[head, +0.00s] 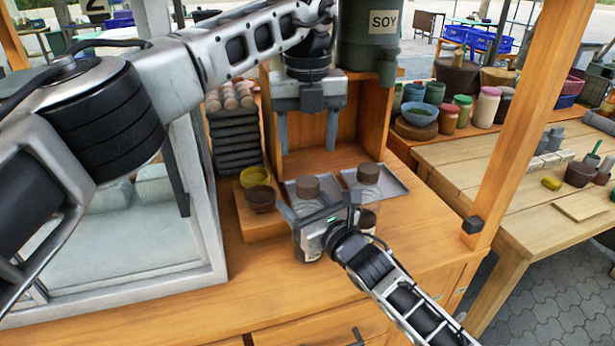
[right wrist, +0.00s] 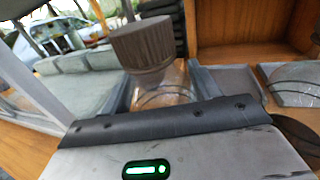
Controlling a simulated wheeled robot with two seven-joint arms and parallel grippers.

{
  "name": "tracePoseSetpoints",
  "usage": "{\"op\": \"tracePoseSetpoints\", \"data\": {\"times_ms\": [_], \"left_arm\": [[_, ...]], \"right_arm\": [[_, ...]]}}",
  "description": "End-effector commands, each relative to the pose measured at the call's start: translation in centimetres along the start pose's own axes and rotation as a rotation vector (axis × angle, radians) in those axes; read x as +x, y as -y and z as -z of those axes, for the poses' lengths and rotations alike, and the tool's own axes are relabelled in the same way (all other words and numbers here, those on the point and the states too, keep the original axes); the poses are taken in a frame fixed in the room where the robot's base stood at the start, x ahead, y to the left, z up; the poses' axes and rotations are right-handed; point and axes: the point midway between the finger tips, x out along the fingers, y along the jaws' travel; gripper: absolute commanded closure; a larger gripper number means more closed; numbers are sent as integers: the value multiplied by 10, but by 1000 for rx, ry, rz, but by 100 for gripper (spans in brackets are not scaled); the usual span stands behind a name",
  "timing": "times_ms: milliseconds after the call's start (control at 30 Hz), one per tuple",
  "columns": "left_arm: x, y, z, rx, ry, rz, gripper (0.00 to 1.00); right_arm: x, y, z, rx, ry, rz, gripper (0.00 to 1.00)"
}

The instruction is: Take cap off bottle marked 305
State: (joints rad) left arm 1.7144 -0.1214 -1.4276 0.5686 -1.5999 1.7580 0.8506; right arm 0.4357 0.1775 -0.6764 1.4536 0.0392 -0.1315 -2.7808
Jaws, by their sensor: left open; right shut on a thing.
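A clear bottle (head: 307,250) with a brown cap (head: 307,187) stands upright on the counter. My right gripper (head: 306,210) is shut around its upper body, below the cap. In the right wrist view the brown cap (right wrist: 145,48) rises above the glass between the fingers. I cannot read 305 on either bottle. My left gripper (head: 307,138) is open and empty, pointing down above and behind the held bottle, in front of a wooden cubby.
Grey trays (head: 390,180) lie behind the bottles. A glass-sided case (head: 215,240) stands further left. A green SOY container (head: 368,40) stands above the cubby. The front right counter is clear.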

Motion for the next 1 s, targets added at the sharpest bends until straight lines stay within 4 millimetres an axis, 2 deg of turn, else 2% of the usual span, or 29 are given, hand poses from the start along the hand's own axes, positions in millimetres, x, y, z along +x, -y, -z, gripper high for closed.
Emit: {"op": "tracePoseSetpoints", "data": {"times_ms": [167, 1000], "left_arm": [[0, 0, 0, 389, -1, 1, 41], [0, 1, 1, 2545, 1, 1, 41]], "right_arm": [[0, 0, 1, 0, -1, 0, 100], [0, 0, 1, 0, -2, 0, 100]]}}
